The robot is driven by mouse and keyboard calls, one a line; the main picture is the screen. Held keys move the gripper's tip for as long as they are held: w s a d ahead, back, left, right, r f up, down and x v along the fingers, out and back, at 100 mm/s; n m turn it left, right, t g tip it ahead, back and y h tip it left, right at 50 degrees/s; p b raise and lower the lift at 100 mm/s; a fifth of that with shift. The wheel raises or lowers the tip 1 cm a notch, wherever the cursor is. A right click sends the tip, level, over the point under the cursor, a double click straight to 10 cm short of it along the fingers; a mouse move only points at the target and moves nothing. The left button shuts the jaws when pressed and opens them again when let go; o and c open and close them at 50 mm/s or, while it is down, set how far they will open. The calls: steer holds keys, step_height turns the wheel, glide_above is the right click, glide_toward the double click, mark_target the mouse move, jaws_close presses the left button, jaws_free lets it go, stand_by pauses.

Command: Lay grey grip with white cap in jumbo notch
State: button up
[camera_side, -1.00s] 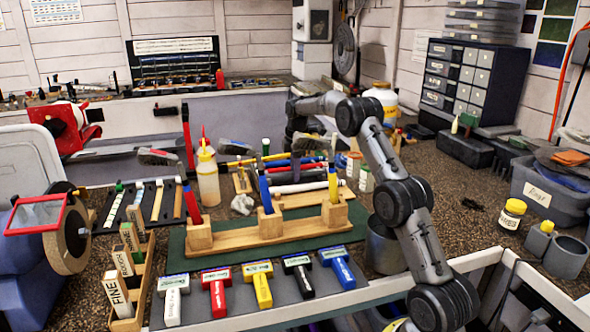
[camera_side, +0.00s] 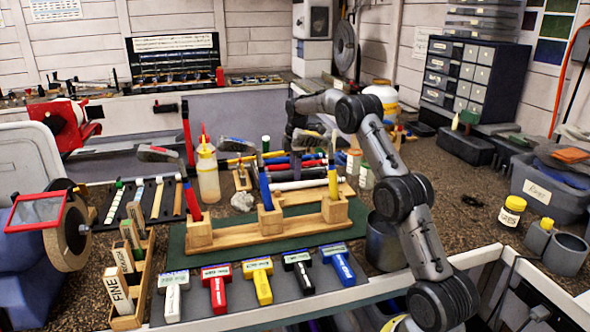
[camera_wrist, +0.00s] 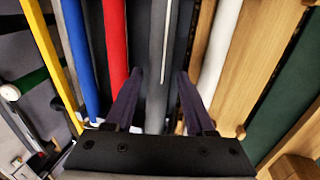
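In the wrist view, my gripper (camera_wrist: 160,74) is open, its two dark fingers apart on either side of a long grey grip (camera_wrist: 157,50). A thin pale line runs along that grip. The grip's ends are out of view or hidden by the gripper body, so its white cap cannot be made out. In the side view, my gripper is small and partly hidden above the row of grips at the back of the bench. No notch labelled jumbo can be read.
Red (camera_wrist: 115,45), blue (camera_wrist: 80,55) and yellow (camera_wrist: 48,50) rods lie left of the fingers. A white rod (camera_wrist: 220,50) lies right, before a wooden rail. A wooden stand (camera_side: 240,235) with upright handles is nearer the front. Several labelled coloured pieces lie on the front mat.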

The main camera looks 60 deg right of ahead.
steer(key=shift+o, duration=0.9)
steer(key=shift+r, duration=0.1)
steer(key=v, duration=1.3)
steer(key=shift+r, duration=0.3)
steer(key=shift+a, duration=0.2)
